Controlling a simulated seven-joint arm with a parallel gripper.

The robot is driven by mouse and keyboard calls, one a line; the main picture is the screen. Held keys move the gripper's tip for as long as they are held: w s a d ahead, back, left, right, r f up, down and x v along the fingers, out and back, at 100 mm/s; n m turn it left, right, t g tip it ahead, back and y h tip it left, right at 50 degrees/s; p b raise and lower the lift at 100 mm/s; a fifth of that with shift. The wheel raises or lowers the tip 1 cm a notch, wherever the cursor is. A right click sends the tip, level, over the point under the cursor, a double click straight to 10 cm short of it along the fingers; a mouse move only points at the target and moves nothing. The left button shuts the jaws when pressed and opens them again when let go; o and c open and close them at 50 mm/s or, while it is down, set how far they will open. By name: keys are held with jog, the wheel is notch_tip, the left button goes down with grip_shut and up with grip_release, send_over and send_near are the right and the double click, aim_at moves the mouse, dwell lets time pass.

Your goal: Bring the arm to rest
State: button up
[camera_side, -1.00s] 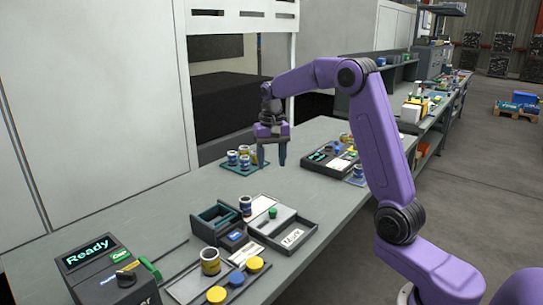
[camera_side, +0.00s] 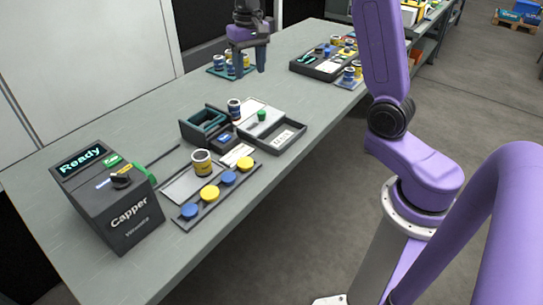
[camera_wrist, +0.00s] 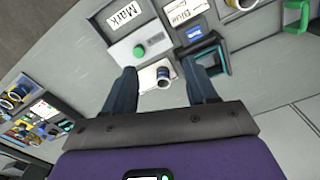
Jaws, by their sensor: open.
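My gripper (camera_side: 249,68) is open and empty, pointing down over the far part of the grey bench (camera_side: 125,122). In the side view it overlaps the teal mat (camera_side: 215,71) with several jars; its height above the bench is hard to tell. The upper part of my arm is cut off by the top edge. In the wrist view my gripper (camera_wrist: 163,72) shows two spread dark fingers with a jar (camera_wrist: 163,76) visible between them, far below and apart from them.
A Capper machine (camera_side: 115,205) reading "Ready" stands at the near left. Beside it are a jar (camera_side: 202,163) and a strip with blue and yellow lids (camera_side: 209,192). A tray marked "Mark" (camera_side: 290,148) and a teal-lined bin (camera_side: 190,136) lie mid-bench. A dark tray (camera_side: 318,70) is farther back.

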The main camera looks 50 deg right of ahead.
jog(key=s+a+f+n, duration=0.1)
jog(key=s+a+n, duration=0.7)
jog(key=s+a, duration=0.55)
jog(key=s+d+f+n, duration=0.1)
jog(key=s+n, duration=0.3)
jog(key=s, duration=0.5)
jog(key=s+d+f+n, duration=0.1)
jog(key=s+f+n, duration=0.2)
jog(key=s, duration=0.7)
jog(key=shift+s+d+n, duration=0.2)
jog(key=shift+d+n, duration=0.2)
jog(key=shift+n, duration=0.2)
jog(key=shift+r, duration=0.1)
